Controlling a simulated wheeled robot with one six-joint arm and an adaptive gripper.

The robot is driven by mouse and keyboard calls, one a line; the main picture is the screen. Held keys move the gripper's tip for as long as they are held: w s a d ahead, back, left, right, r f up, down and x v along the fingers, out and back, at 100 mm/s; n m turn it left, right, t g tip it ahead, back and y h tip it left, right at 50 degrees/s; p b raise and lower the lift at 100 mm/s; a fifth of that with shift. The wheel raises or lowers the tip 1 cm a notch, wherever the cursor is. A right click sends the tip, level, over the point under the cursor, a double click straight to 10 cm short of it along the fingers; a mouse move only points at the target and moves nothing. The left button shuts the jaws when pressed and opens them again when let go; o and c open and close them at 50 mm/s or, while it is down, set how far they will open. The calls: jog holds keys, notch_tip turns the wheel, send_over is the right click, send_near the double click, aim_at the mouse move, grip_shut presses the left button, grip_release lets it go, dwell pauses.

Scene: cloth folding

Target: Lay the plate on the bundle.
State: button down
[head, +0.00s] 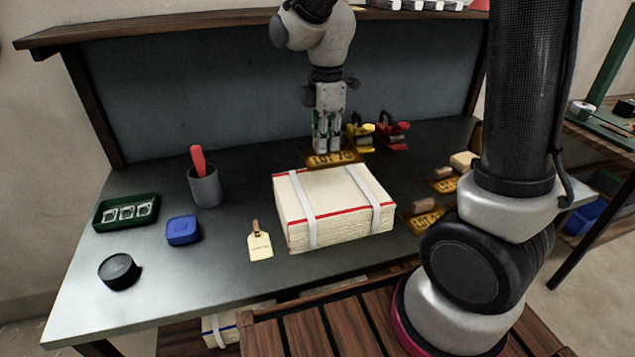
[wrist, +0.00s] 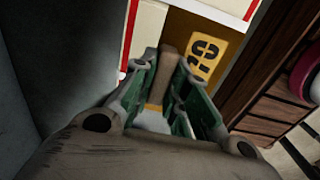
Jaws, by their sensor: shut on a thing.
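The bundle (head: 335,200) is a cream stack with red edges and two white straps. It lies on the dark table in the head view, and part of it shows at the top of the wrist view (wrist: 148,30). My gripper (head: 326,148) points down at the bundle's back edge. It is shut on the wooden handle (wrist: 172,62) of a brass-coloured plate (head: 335,159) with dark stencilled lettering. The plate also shows in the wrist view (wrist: 205,48). It is level at the bundle's back edge; whether it touches the bundle I cannot tell. My fingers hide part of it.
Similar plates (head: 424,222) with wooden handles lie right of the bundle. Yellow and red tools (head: 392,134) stand behind. A paper tag (head: 260,245), blue box (head: 182,230), grey cup (head: 205,186), green tray (head: 126,211) and black round item (head: 119,271) are left.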

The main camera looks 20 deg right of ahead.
aim_at(326, 180)
notch_tip(326, 180, down, 8)
jog(key=shift+f, duration=0.15)
jog(key=shift+f, duration=0.1)
jog(key=c, duration=1.4)
grip_release()
notch_tip(326, 180, up, 12)
jog(key=shift+d+r, duration=0.1)
jog(key=shift+r, duration=0.1)
jog(key=s+d+r+m+t, duration=0.1)
jog(key=s+d+r+m, duration=0.1)
jog(key=s+d+m, duration=0.3)
jog(key=s+d+r+m+t, duration=0.1)
jog(key=s+d+r+m, duration=0.2)
jog(key=s+d+m, duration=0.2)
jog(key=s+d+r+m+t, duration=0.2)
jog(key=s+d+m, duration=0.2)
jog(key=s+m, duration=0.4)
jog(key=shift+s+d+r, duration=0.3)
jog(key=shift+s+d, duration=0.1)
jog(key=shift+s, duration=0.1)
